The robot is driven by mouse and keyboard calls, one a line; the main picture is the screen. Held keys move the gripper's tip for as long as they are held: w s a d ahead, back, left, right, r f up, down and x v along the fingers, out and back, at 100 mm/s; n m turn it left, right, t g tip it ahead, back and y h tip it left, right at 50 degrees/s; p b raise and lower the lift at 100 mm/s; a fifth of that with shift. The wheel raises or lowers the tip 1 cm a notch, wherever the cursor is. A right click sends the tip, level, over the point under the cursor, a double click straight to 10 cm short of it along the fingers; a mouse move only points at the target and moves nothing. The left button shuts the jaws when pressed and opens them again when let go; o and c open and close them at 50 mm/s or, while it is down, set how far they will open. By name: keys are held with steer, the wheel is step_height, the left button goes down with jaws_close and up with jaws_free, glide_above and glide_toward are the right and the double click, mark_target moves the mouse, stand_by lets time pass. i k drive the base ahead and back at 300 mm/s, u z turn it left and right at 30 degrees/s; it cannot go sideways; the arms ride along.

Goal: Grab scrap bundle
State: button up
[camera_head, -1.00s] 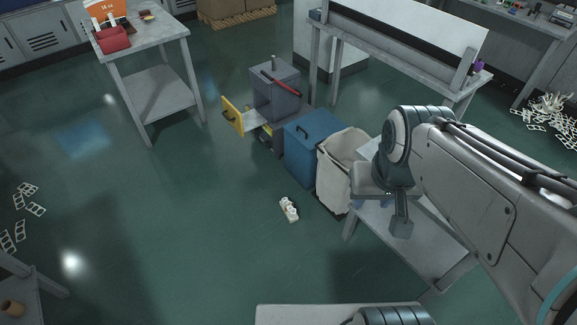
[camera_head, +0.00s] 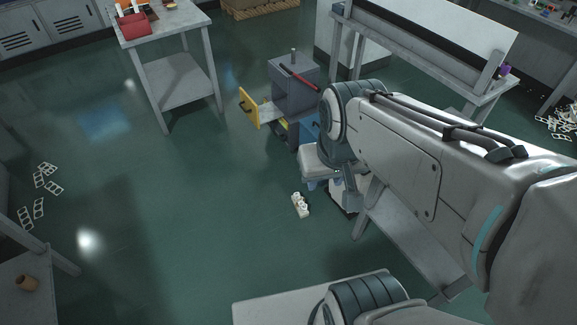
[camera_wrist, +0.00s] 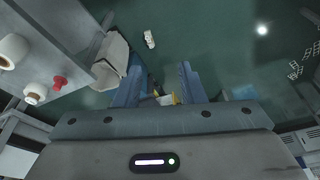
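A small white bundle (camera_head: 300,204), which looks like the scrap bundle, lies on the green floor left of and below my arm's end. It also shows in the wrist view (camera_wrist: 149,39), near the top, beyond my fingertips and apart from them. My gripper (camera_wrist: 160,78) is open, with its two blue fingers spread and nothing held between them. In the head view the gripper is mostly hidden by my own wrist.
A grey cabinet (camera_head: 293,88) with an open yellow-fronted drawer (camera_head: 249,107) stands behind the bundle. A pale bin (camera_wrist: 111,62) stands beside a grey table (camera_wrist: 60,45). Flat white scrap pieces (camera_head: 46,176) lie at left. The floor left of the bundle is clear.

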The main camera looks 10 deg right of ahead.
mark_target(298, 200)
steer(key=i, duration=1.45)
